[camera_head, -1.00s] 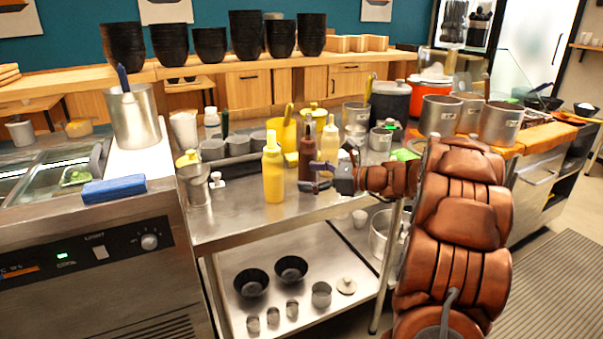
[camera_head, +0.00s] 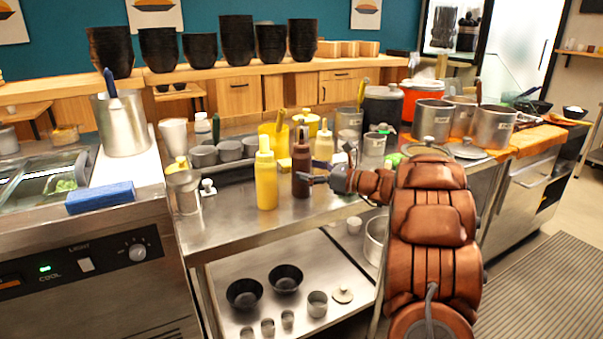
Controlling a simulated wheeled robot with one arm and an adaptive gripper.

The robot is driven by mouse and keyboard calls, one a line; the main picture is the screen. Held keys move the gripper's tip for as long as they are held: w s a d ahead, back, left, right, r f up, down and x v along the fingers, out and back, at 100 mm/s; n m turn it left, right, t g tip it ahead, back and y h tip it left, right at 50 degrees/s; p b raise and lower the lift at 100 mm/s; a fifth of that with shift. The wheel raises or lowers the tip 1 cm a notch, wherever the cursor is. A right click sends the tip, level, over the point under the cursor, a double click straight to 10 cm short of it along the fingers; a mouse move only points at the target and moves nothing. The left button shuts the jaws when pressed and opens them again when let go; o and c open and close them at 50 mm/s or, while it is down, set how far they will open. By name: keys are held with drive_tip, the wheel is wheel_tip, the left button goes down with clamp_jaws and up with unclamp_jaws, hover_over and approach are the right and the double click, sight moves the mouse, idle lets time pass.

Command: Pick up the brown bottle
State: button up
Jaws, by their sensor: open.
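The brown bottle (camera_head: 301,168) stands upright on the steel table (camera_head: 240,225), just right of a yellow bottle (camera_head: 266,180). A pale cream bottle (camera_head: 323,146) stands behind it to the right. My gripper (camera_head: 312,179) is at the brown bottle's right side, at the height of its body, with its fingers pointing left. A finger overlaps the bottle in the picture; I cannot tell whether it touches. The fingers are small here, but they are apart and hold nothing.
Grey cups (camera_head: 204,156) in a dark tray and a yellow container (camera_head: 272,138) stand behind the bottles. Steel pots (camera_head: 432,118) stand at the right. Table room is free in front of the bottles.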

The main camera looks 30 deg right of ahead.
drive_tip(key=shift+x, duration=1.15)
drive_tip(key=shift+c, duration=0.2)
drive_tip(key=c, duration=0.9)
